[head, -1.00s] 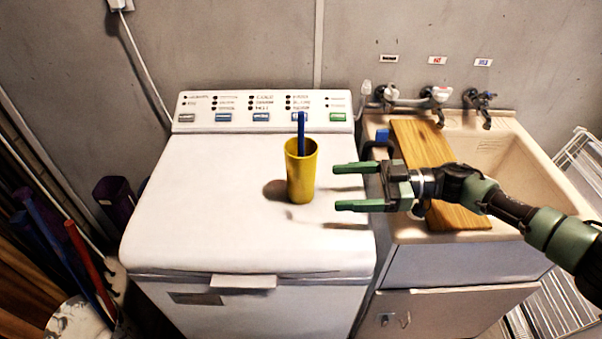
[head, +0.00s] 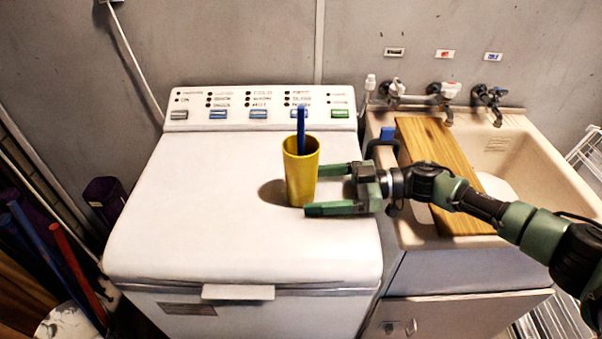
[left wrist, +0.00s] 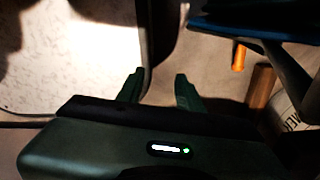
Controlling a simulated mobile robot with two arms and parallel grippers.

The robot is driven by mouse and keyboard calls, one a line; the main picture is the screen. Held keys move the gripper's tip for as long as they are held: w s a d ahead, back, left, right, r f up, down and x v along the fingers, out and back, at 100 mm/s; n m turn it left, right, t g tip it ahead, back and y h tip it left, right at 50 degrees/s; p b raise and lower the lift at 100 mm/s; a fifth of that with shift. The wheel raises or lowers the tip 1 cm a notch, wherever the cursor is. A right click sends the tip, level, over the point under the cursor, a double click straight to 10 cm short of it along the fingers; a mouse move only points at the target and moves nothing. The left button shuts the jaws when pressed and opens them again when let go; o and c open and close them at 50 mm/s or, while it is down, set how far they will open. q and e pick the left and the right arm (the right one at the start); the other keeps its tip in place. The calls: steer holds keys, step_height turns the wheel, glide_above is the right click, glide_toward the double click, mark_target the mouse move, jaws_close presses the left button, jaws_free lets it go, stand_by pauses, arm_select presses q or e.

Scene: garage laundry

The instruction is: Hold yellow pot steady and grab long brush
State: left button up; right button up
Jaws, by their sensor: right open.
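The yellow pot (head: 300,178) stands upright on the white washing machine's lid in the head view. A blue handle, apparently of the long brush (head: 301,130), sticks up out of it; its lower part is hidden inside. My right gripper (head: 314,190) is open, with its fingers pointing left at the pot's lower right side. The near fingertip overlaps the pot's base in the picture; I cannot tell whether it touches. My left gripper (left wrist: 158,84) shows only in the left wrist view, its two fingers apart with nothing between them.
The washing machine (head: 190,240) has clear lid space left of the pot. On the right is a sink (head: 560,180) with a wooden board (head: 437,150) across it and taps (head: 445,93) behind. Blue and red poles (head: 75,270) stand at lower left.

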steer(key=shift+a+f, duration=0.1)
steer(key=shift+a, duration=1.05)
steer(key=c, duration=1.1)
